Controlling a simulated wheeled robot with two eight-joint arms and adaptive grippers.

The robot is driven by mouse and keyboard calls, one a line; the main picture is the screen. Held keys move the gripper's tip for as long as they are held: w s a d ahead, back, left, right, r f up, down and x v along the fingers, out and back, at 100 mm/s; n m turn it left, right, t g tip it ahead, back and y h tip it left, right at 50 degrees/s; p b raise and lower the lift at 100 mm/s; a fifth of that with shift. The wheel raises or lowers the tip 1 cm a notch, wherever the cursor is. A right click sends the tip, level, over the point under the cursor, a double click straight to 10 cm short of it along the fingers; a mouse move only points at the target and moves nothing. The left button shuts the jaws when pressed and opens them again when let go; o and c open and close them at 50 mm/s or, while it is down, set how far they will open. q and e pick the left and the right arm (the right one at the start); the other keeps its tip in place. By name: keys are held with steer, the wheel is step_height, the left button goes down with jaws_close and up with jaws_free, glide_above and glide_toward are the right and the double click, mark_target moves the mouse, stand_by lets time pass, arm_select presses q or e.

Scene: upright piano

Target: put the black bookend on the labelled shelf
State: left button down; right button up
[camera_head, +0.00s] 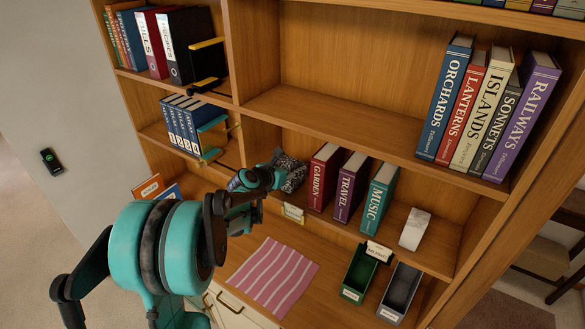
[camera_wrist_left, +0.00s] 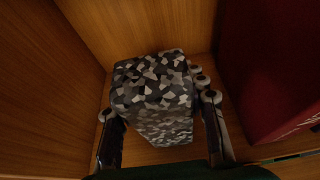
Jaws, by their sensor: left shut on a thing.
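A block-shaped bookend with a black, grey and white speckled pattern (camera_head: 291,172) is at the left end of the middle shelf, left of the red GARDEN book (camera_head: 323,176). My left gripper (camera_head: 274,178) reaches into that bay and is shut on the bookend. In the left wrist view the bookend (camera_wrist_left: 155,85) sits between the two fingers of my left gripper (camera_wrist_left: 163,130). Its underside is hidden, so I cannot tell whether it rests on the shelf. A small label (camera_head: 293,213) is on the shelf's front edge below it. My right gripper is not in view.
Purple TRAVEL (camera_head: 351,186) and teal MUSIC (camera_head: 379,197) books stand right of GARDEN. A white block (camera_head: 415,229) is further right. Another label (camera_head: 379,251) is near a green bin (camera_head: 359,273) and a grey bin (camera_head: 400,290). A striped cloth (camera_head: 270,277) lies below. The upper shelf's left part is bare.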

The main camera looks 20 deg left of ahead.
arm_select(q)
steer(key=shift+f+b, duration=0.55)
steer(key=shift+f, duration=0.05)
steer(key=c, duration=0.8)
jaws_free()
steer(key=shift+r, duration=0.1)
steer(key=shift+s, duration=0.1)
steer(key=v, duration=1.2)
steer(key=s+d+f+m+g+b, duration=0.3)
steer(key=s+d+f+m+b, duration=0.55)
steer(key=d+f+m, duration=0.55)
steer(key=s+d+f+m+g+b, duration=0.1)
steer(key=s+f+m+b, duration=0.1)
steer(key=m, duration=0.4)
steer(key=s+d+f+m+g+y+b, duration=0.1)
steer(key=s+f+m+b, duration=0.2)
steer(key=s+f+m, duration=0.2)
steer(key=s+d+f+m+g+b, duration=0.1)
steer(key=s+f+m+b, duration=0.1)
steer(key=s+m, duration=0.5)
steer(key=shift+s+d+f+m+y+b, duration=0.1)
steer(key=shift+f+m+y+b, duration=0.1)
steer(key=shift+f+m, duration=0.35)
steer(key=shift+s+f+m+y+b, duration=0.1)
steer(key=shift+s+f+m+y, duration=0.2)
steer(key=shift+m, duration=0.35)
